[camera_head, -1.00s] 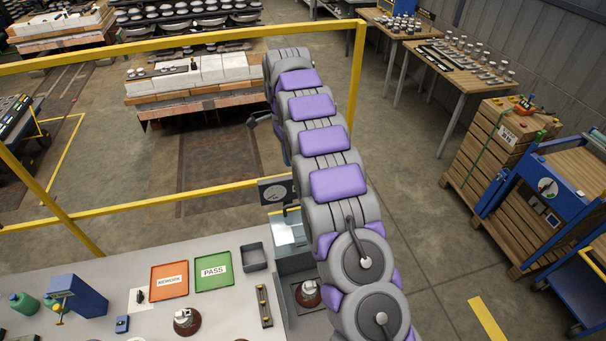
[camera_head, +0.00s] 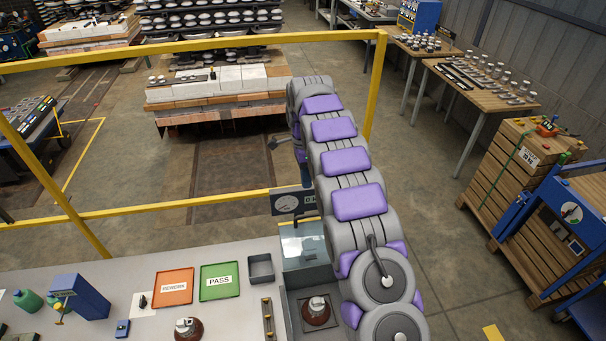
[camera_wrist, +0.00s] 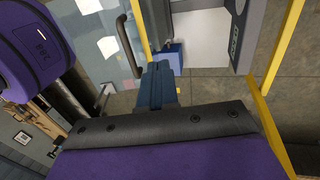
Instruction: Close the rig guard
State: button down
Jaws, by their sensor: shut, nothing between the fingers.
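The rig guard (camera_head: 304,246) is a clear panel at the back of the grey test rig, behind a brown insulator (camera_head: 316,311) on the rig's base. It looks upright, but my arm covers its right side. In the wrist view, a clear sheet with a dark bar handle (camera_wrist: 127,47) shows at upper left. My gripper (camera_wrist: 160,80) is the dark blue-grey block at the centre there, shut and empty, just right of and below the handle. I cannot tell whether it touches the handle. In the head view my arm hides the fingertips.
The bench (camera_head: 140,268) holds an orange REWORK tray (camera_head: 173,301), a green PASS tray (camera_head: 220,294), a small grey bin (camera_head: 261,268) and another insulator (camera_head: 188,328). A yellow rail (camera_head: 160,209) runs behind the bench.

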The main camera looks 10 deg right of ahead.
jog(key=s+f+p, duration=0.1)
jog(key=s+f, duration=0.3)
jog(key=f, duration=0.1)
jog(key=shift+s+d+p, duration=0.3)
jog(key=shift+s+d, duration=0.1)
dwell(0.3)
jog(key=shift+a+f, duration=0.15)
jog(key=shift+a, duration=0.05)
